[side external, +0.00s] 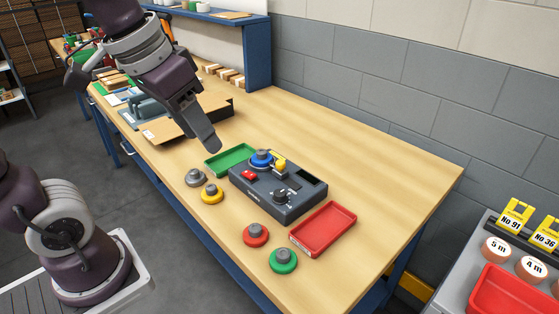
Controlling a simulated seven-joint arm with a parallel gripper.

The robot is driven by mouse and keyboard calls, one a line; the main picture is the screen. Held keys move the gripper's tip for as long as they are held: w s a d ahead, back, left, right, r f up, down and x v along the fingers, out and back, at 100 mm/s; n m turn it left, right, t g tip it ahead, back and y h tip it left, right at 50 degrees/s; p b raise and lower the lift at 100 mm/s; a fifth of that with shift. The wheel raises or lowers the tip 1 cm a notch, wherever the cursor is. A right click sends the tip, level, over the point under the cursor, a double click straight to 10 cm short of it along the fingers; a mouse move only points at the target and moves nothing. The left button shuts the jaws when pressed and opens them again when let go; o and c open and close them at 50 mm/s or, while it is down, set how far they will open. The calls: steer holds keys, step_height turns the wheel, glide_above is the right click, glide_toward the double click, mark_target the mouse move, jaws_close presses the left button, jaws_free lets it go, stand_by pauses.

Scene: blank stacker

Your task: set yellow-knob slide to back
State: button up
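A dark grey control box (300,207) stands on the wooden table. A yellow knob (279,163) stands on its top at the far side, near a dark slot. The slide's exact setting is too small to tell. My gripper (213,143) hangs above the table, to the left of the box and above the green tray, apart from the yellow knob. Its fingers overlap in this view, so I cannot tell whether they are open; nothing shows between them.
The box also bears a blue disc (261,159), a red switch (249,175) and a black dial (281,195). Green (231,160) and red (323,229) trays flank it. Several knobbed discs, including a yellow one (212,194), lie in front. The table's right side is clear.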

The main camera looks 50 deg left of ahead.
steer(key=w+a+f+g, duration=0.2)
steer(key=w+a, duration=0.1)
steer(key=w, duration=0.9)
steer(key=n+g, duration=0.1)
steer(key=g, duration=0.1)
glide_above(281, 162)
step_height(281, 162, down, 10)
steer(key=shift+s+f, duration=0.1)
steer(key=shift+f, duration=0.15)
step_height(281, 162, down, 7)
steer(key=shift+a+f, duration=0.1)
steer(key=shift+f, duration=0.1)
steer(key=shift+c, duration=0.5)
jaws_close()
